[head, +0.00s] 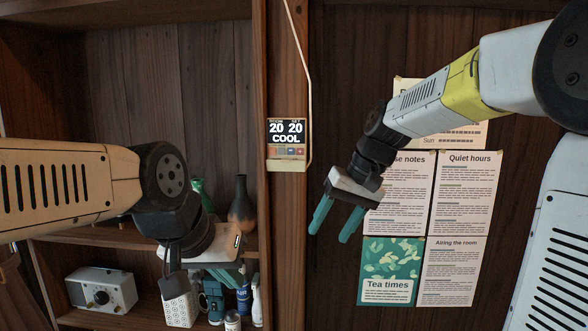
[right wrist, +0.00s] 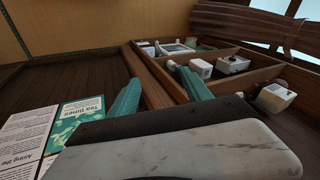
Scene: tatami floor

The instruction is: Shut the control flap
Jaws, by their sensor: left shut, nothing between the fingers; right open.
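The wall control unit (head: 287,133) hangs on the wooden post in the head view. Its dark screen reads "20 20 COOL", and a row of small buttons shows below the screen. The pale control flap (head: 286,165) is at the unit's bottom edge, folded down and open, with the buttons uncovered. My right gripper (head: 331,230) is open and empty, below and to the right of the unit, apart from it. Its two teal fingers also show in the right wrist view (right wrist: 160,92). My left gripper (head: 228,278) is shut and empty in front of the lower shelves, partly hidden.
A shelf unit left of the post holds a dark vase (head: 242,207), a white radio-like box (head: 102,290) and several bottles. A pale cable (head: 305,70) runs down the post to the unit. Paper notices (head: 461,192) and a green poster (head: 390,270) hang on the right panel.

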